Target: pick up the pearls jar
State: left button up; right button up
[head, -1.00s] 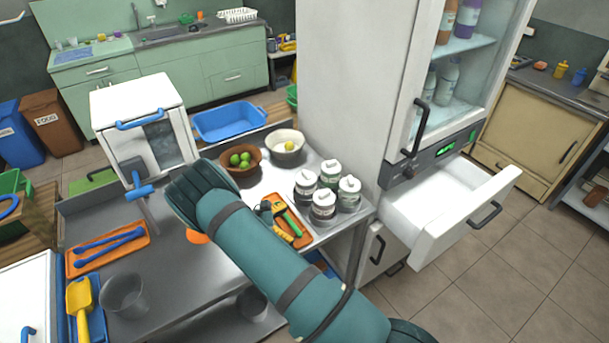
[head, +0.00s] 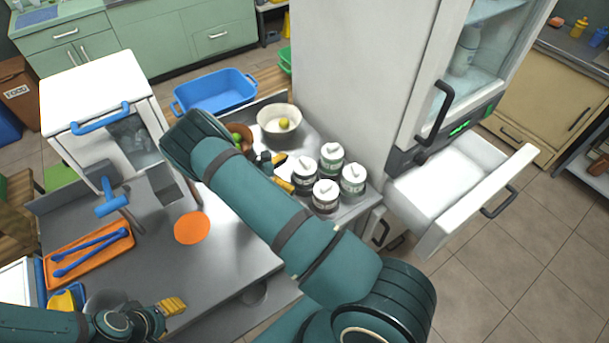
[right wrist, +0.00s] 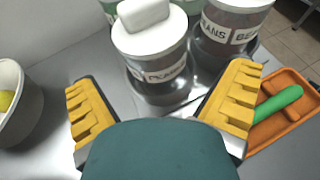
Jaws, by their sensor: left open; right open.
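My left gripper (head: 172,306) is open and empty at the lower left.
A jar labelled beans (right wrist: 232,28) stands close behind on the right. A pale bowl with a yellow-green fruit (head: 265,128) is behind the gripper. An orange tray with a green-handled tool (right wrist: 303,118) lies to the right in the wrist view. The fridge (head: 345,90) rises behind the jars.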

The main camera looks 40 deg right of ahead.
aim_at(305, 174)
jog(key=x, duration=0.5)
jog(key=shift+w+d+p, duration=0.15)
jog(key=shift+d+p, duration=0.1)
jog(key=shift+p, duration=0.05)
jog(key=c, duration=1.2)
